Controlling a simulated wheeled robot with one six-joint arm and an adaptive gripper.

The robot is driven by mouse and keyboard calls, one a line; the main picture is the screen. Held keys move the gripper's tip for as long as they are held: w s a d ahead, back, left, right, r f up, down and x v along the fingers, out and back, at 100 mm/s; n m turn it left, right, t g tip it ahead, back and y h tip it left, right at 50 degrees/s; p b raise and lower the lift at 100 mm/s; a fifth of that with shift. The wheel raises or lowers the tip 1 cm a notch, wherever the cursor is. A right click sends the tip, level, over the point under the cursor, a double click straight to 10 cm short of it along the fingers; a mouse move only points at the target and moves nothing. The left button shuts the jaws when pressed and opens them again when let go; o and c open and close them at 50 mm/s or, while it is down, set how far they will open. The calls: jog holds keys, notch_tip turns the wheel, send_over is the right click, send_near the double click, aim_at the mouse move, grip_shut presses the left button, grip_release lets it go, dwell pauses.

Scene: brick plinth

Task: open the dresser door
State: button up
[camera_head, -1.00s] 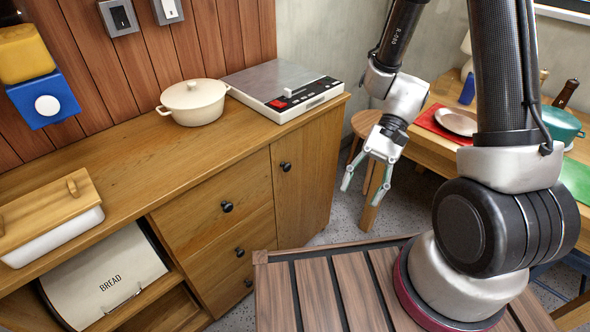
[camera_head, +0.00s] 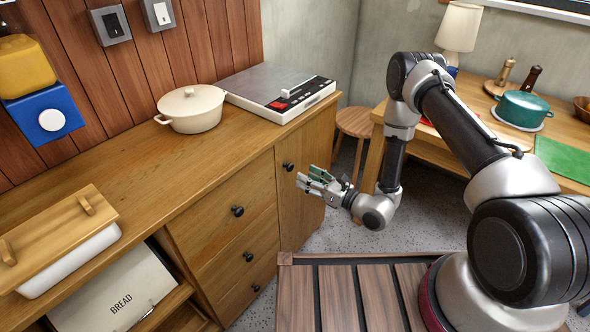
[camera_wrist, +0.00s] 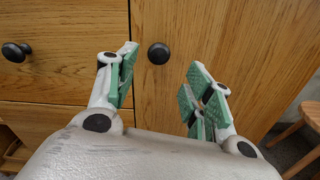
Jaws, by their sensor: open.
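The wooden dresser door (camera_head: 296,215) is shut, at the right end of the dresser. Its round black knob (camera_head: 288,166) is near the door's upper left; it also shows in the wrist view (camera_wrist: 158,53). My gripper (camera_head: 306,180) is open and empty in front of the door, just right of and slightly below the knob in the head view. In the wrist view, my gripper's green-padded fingertips (camera_wrist: 163,78) stand apart, with the knob in the gap between them, nearer the left finger and farther ahead. No contact with the knob shows.
Drawers with black knobs (camera_head: 238,211) are left of the door. A cream pot (camera_head: 191,109) and a scale-like appliance (camera_head: 279,91) stand on the dresser top. A round stool (camera_head: 355,122) and a table are to the right.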

aim_at(292, 169)
jog(key=x, duration=0.7)
jog(key=shift+a+r, duration=0.1)
jog(key=shift+a, duration=0.15)
grip_shut()
